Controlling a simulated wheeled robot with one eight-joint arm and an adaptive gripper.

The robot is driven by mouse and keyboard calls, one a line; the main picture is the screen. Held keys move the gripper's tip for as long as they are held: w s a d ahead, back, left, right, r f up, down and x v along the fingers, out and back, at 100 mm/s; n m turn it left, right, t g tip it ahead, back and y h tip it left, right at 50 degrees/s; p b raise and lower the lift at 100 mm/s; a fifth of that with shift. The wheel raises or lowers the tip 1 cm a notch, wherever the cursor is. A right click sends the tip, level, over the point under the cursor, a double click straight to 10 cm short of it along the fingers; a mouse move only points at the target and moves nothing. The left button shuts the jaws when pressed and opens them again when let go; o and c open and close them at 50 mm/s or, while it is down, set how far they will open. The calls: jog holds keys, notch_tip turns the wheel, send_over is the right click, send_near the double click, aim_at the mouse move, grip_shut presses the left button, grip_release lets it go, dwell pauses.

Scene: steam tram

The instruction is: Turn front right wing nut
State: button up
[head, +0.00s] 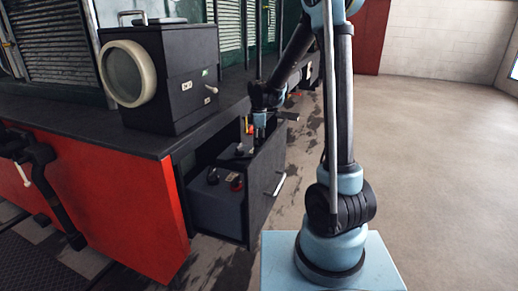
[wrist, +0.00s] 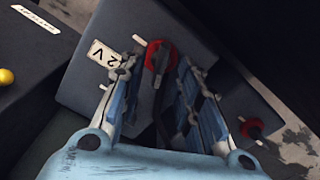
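In the wrist view, my gripper (wrist: 158,80) points down at a dark grey battery box (wrist: 100,50) with a "2 V" label. Its two blue fingers are apart. A black wing nut (wrist: 160,62) on a red round base sits between them, with gaps visible on both sides. A second red-based terminal (wrist: 252,128) lies to the right, outside the fingers. In the head view, my gripper (head: 260,122) is over the open drawer-like compartment. The grey battery box (head: 215,203) there shows a red-based terminal (head: 237,183). I cannot tell which terminal is the front right one.
A black lamp box (head: 180,75) with a round cream-rimmed lens stands on the dark ledge left of the compartment. The compartment's front panel (head: 266,190) has a silver handle. In the wrist view, a dark surface at left carries a yellow knob (wrist: 6,77). Floor at right is clear.

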jog(key=shift+f, duration=1)
grip_shut()
